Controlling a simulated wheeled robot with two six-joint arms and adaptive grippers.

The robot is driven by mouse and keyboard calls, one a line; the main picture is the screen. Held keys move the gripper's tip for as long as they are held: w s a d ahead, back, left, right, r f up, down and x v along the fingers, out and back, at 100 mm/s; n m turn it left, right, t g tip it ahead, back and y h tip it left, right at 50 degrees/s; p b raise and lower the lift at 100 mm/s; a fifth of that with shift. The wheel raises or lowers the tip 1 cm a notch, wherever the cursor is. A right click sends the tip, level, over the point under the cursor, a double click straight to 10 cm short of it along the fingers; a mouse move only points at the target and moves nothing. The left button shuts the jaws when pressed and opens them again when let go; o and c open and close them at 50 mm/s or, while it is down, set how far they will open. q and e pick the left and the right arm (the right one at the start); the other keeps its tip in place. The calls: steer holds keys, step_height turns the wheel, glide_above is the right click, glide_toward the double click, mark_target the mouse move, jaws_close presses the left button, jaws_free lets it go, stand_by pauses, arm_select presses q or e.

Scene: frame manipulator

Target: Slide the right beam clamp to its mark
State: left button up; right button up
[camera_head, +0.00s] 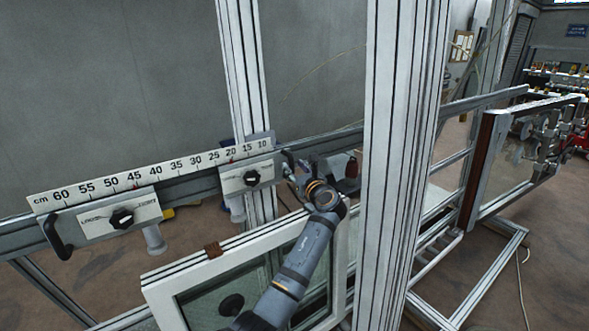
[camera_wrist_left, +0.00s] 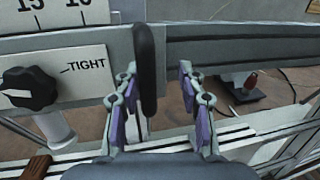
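The right beam clamp (camera_head: 250,175) is a pale plate with a black knob (camera_head: 252,178), on the grey beam below the ruler (camera_head: 110,184), around the 15 to 20 numbers. A small red mark shows on the ruler near 20. My left gripper (camera_head: 291,172) is at the clamp's right end. In the wrist view the gripper (camera_wrist_left: 158,82) is open, with the black handle (camera_wrist_left: 145,65) between its fingers, nearer the left one. My right gripper is out of view.
The left beam clamp (camera_head: 108,217) sits near 45 to 55, with a second red mark close by. A white-framed window (camera_head: 180,277) stands below the beam. A thick aluminium post (camera_head: 395,150) rises right of my left arm. A thinner post (camera_head: 240,70) stands behind the right clamp.

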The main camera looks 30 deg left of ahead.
arm_select(q)
steer(key=shift+s, duration=0.25)
steer(key=v, duration=0.7)
steer(key=shift+d, duration=0.2)
steer(key=shift+a, duration=0.1)
